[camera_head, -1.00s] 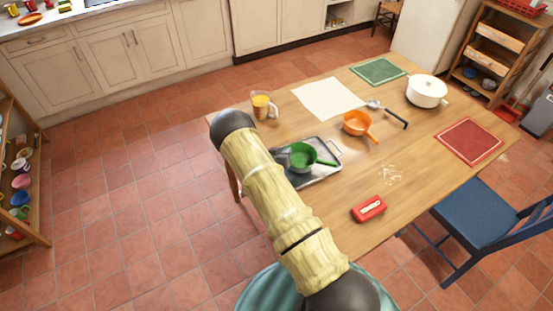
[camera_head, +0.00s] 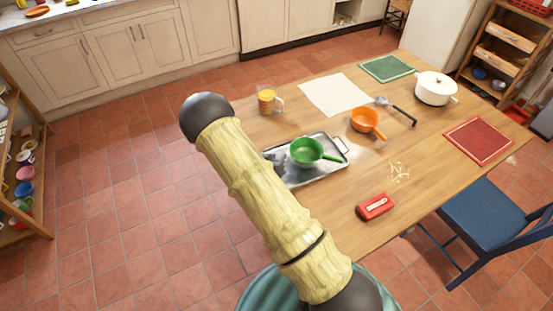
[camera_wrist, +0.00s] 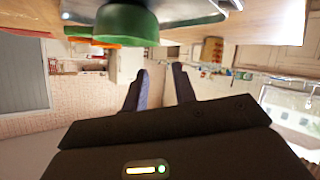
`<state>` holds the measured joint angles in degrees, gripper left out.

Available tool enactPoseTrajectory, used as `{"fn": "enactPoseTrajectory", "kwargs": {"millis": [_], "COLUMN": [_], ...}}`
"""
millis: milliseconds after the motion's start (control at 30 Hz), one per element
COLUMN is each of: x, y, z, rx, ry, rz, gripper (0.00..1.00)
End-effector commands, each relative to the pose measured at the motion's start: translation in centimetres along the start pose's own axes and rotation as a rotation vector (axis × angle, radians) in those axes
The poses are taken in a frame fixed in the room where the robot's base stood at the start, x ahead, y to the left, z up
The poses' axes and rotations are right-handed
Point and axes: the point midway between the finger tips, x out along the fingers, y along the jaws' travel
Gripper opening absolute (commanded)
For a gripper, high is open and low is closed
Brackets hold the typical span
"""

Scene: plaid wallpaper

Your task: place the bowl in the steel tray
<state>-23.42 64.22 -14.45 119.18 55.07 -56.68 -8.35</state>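A green bowl-shaped pan with a straight handle (camera_head: 308,151) sits upright in the steel tray (camera_head: 304,179) on the wooden table. Its handle points right. In the wrist view, the green bowl (camera_wrist: 126,24) hangs at the top of an upside-down picture, with the tray's edge beside it. My gripper (camera_wrist: 160,88) shows two dark fingers apart with nothing between them. In the head view, a grey part of my gripper shows just left of the bowl, mostly hidden behind my arm. The arm also covers the tray's left end.
An orange pan (camera_head: 366,119), a ladle (camera_head: 398,110), a white pot (camera_head: 436,88) and a glass of orange drink (camera_head: 268,101) stand farther back. A red box (camera_head: 375,207) lies near the front edge. A blue chair (camera_head: 487,215) stands at the right.

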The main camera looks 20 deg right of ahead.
Motion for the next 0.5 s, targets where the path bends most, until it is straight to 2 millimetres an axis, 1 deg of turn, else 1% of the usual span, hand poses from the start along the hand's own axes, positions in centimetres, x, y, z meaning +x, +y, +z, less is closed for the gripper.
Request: {"fn": "enactPoseTrajectory", "kwargs": {"millis": [333,500], "x": [0.03,-0.53], "y": [0.00,-0.11], "z": [-0.02,-0.79], "rx": [0.000,0.022], "ry": [-0.001,-0.053], "rz": [-0.001,-0.040], "gripper": [0.27,0.27]}}
